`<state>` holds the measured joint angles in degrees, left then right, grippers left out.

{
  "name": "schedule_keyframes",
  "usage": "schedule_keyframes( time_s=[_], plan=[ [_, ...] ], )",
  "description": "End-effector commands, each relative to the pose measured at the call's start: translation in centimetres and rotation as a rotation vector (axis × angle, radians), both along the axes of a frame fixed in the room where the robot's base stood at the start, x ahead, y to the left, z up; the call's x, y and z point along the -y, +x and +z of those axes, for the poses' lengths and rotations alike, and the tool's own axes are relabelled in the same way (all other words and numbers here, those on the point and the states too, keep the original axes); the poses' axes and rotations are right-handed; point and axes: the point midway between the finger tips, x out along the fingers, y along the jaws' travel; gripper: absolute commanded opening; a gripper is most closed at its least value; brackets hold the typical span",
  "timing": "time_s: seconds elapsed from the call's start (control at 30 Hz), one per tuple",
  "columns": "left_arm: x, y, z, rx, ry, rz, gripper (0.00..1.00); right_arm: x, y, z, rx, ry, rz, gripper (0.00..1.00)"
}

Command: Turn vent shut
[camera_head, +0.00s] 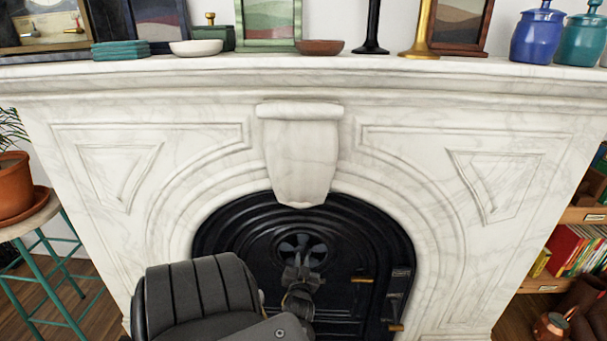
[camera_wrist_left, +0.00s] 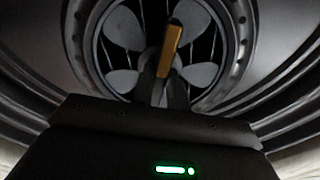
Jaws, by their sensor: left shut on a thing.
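The round vent (camera_head: 303,243) sits in the upper middle of the black iron fireplace door (camera_head: 345,262). In the left wrist view the vent (camera_wrist_left: 122,28) shows pale grey petal shapes with darker barred gaps between them. A brass-coloured handle (camera_wrist_left: 171,48) stands out from the vent, tilted slightly to the right at its top. My left gripper (camera_head: 300,268) reaches up in front of the vent's lower part. In the left wrist view the left gripper (camera_wrist_left: 166,86) is shut on the handle's lower end. The gripper hides the vent's lower part. My right gripper is not in view.
A white marble surround (camera_head: 385,187) arches around the door. Brass door handles (camera_head: 362,280) lie to the right of the vent. The mantel (camera_head: 440,70) above carries frames, bowls, candlesticks and jars. A plant stool (camera_head: 42,222) is at left, a bookshelf (camera_head: 575,215) at right.

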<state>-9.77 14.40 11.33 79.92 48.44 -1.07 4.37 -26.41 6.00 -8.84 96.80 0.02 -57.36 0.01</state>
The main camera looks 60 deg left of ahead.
Motion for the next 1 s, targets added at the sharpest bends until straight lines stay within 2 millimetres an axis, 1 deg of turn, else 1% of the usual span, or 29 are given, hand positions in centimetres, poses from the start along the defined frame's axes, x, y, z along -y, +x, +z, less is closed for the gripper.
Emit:
schedule_keyframes(
  time_s=[0.03,0.07,0.2,0.23,0.47,0.57,0.7,0.8,1.0],
  plan=[
    [0.0,0.0,0.1,-0.002,0.003,-0.001,0.0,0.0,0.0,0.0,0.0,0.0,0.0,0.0],
    [0.0,0.0,0.1,-0.002,0.003,-0.001,0.17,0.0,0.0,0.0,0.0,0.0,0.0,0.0],
    [0.0,0.1,0.0,-0.001,0.003,-0.001,0.35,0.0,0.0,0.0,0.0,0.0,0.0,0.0],
    [0.0,0.1,0.0,-0.001,0.002,0.0,0.37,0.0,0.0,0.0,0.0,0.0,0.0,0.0],
    [0.0,0.1,0.0,0.0,0.001,0.0,0.37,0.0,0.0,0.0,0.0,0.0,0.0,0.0],
    [0.4,-0.1,0.0,0.0,0.0,-0.001,0.37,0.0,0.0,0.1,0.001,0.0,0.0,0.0],
    [2.0,-1.1,0.0,-0.001,-0.002,-0.001,0.37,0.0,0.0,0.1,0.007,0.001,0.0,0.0],
    [3.8,-2.1,0.0,-0.001,-0.002,-0.001,0.37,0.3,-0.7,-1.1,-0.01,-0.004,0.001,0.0],
    [7.1,-4.0,0.0,-0.001,-0.002,0.0,0.37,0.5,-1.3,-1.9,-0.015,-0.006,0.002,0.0]
  ],
)
